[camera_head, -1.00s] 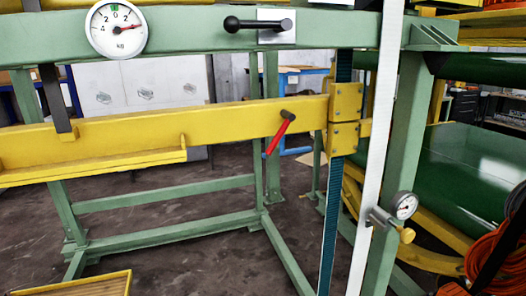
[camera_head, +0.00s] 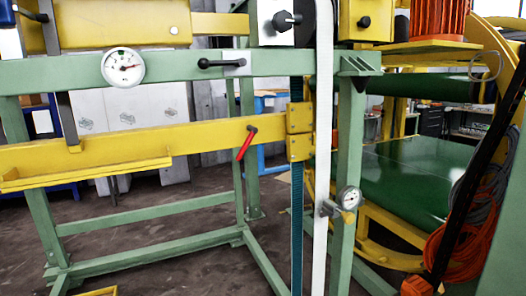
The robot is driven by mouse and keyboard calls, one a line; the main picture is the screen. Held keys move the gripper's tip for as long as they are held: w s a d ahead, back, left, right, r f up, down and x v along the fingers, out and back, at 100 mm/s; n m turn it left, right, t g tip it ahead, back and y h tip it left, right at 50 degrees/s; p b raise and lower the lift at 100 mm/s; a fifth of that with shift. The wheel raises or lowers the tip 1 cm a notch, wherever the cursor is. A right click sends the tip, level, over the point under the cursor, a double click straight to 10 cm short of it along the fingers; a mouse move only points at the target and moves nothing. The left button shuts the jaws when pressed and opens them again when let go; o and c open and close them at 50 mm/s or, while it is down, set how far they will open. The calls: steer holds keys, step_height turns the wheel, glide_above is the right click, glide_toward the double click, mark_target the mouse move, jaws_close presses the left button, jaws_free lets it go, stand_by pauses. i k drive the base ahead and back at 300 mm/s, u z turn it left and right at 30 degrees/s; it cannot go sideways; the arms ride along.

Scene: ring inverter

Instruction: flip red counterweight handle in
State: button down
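The red counterweight handle (camera_head: 246,143) sits on the front of the yellow beam (camera_head: 110,150), near its right end. It has a dark knob at its upper right, and its red grip tilts down to the left, hanging just below the beam's lower edge. My gripper is not in view, so I cannot see where it is relative to the handle.
A green frame bar (camera_head: 180,69) with a black handle (camera_head: 222,63) and a kg dial (camera_head: 123,67) runs above the beam. A white vertical strip (camera_head: 323,120) and green post (camera_head: 347,150) stand to the right. A small gauge (camera_head: 348,198) and orange cables (camera_head: 465,245) are lower right.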

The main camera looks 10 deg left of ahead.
mark_target(253, 130)
steer(key=i, duration=1)
steer(key=z, duration=0.05)
